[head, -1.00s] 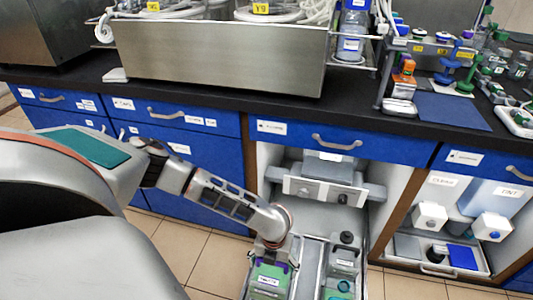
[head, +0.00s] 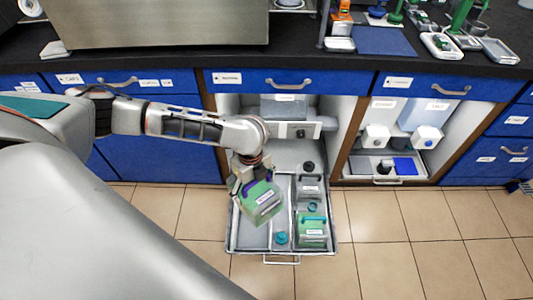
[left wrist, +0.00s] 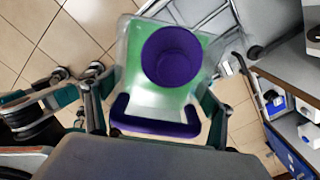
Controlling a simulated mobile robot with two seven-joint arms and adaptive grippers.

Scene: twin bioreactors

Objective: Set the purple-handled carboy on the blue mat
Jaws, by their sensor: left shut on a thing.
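The purple-handled carboy (head: 262,203) is a green-filled, boxy bottle with a pale label. My left gripper (head: 248,184) is shut on it and holds it tilted above the left part of the open drawer (head: 287,253). In the left wrist view the carboy (left wrist: 160,103) shows its round purple cap and purple handle between my fingers. One blue mat (head: 385,41) lies on the black counter; a smaller blue mat (head: 405,166) lies in a low tray in the right cabinet. My right gripper is not in view.
A teal-handled green carboy (head: 312,233) and a grey-topped container (head: 310,188) stand in the drawer's right part, beside a teal cap (head: 281,238). An orange-topped item (head: 340,22) and a rack stand left of the counter mat. The counter mat's middle is bare.

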